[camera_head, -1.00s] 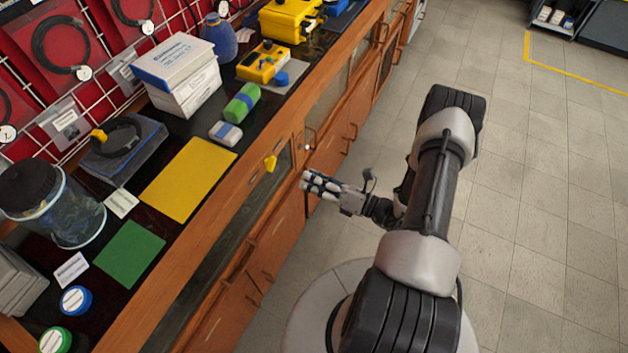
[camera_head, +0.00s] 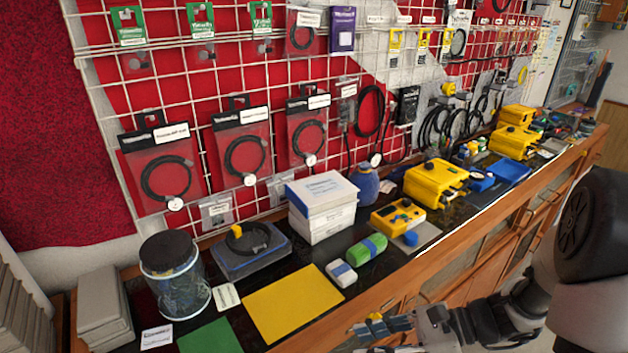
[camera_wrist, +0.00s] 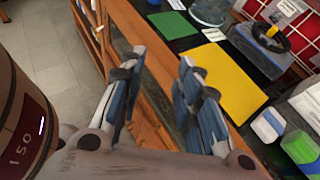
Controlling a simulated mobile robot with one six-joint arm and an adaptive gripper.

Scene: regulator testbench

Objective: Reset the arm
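My gripper (camera_head: 384,326) shows low in the head view, just in front of the wooden bench front, below the countertop. In the wrist view my gripper (camera_wrist: 162,65) has its two blue-grey fingers spread apart with nothing between them. The bench's wooden front lies beyond the gap. My arm comes in from the lower right of the head view. No object touches the fingers.
The black countertop (camera_head: 300,277) holds a yellow mat (camera_head: 293,301), a green mat (camera_head: 212,338), a jar (camera_head: 174,280), white boxes (camera_head: 323,207) and yellow testers (camera_head: 436,181). Packaged cables hang on the grid (camera_head: 228,42) behind. Open floor (camera_wrist: 45,50) lies beside the bench.

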